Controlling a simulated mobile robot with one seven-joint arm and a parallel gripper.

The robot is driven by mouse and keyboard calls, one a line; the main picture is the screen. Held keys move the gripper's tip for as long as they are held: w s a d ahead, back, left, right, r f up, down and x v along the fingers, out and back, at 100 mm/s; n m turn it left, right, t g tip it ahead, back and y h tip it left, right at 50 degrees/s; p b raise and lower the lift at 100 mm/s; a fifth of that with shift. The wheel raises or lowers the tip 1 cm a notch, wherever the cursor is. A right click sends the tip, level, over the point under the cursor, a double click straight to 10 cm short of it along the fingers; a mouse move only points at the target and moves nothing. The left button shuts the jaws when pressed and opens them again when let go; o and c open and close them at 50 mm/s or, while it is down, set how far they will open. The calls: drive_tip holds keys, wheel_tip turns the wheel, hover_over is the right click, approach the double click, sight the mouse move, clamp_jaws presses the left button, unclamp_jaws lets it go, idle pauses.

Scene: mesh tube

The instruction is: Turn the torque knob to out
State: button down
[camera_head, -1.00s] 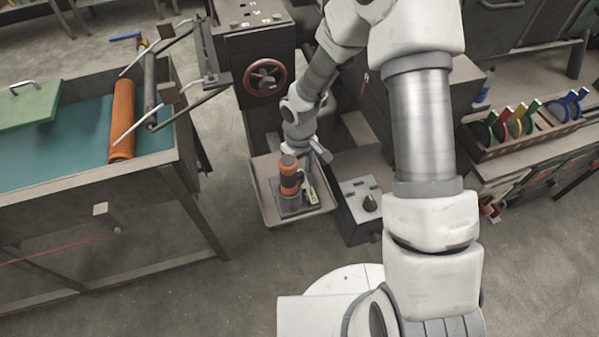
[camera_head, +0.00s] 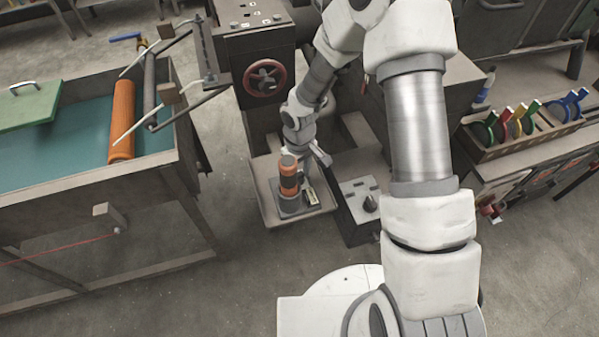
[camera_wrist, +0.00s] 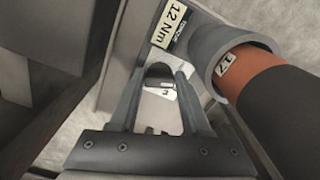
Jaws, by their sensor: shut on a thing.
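My gripper (camera_wrist: 162,72) shows in the wrist view with its two grey fingers converging on a small rounded dark part, which appears to be the torque knob; fingers hide most of it. A label reading 12 Nm (camera_wrist: 172,24) sits just beyond the fingertips. An orange cylinder (camera_wrist: 270,90) with a grey collar (camera_wrist: 225,55) and a tag 12 is at the right, close beside the fingers. In the head view the orange cylinder (camera_head: 288,182) stands upright on a small plate, with my gripper (camera_head: 320,157) beside it. The knob's setting cannot be read.
A grey box with a black knob (camera_head: 370,203) stands just right of the plate. A machine with a red handwheel (camera_head: 265,78) is behind. A teal-topped table (camera_head: 70,140) with an orange roller (camera_head: 122,120) is left. Colored handles (camera_head: 525,115) fill a rack at right.

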sight(300, 176)
drive_tip(key=shift+n, duration=0.4)
drive_tip(key=shift+w+d+n, duration=0.1)
drive_tip(key=shift+n, duration=1.3)
drive_tip(key=shift+w+n, duration=0.1)
drive_tip(key=shift+n, duration=1.3)
drive_tip(key=c, duration=0.6)
unclamp_jaws()
drive_tip(key=shift+c, duration=0.2)
wheel_tip(300, 176, up, 18)
drive_tip(key=p, duration=0.1)
drive_tip(key=shift+f, duration=0.25)
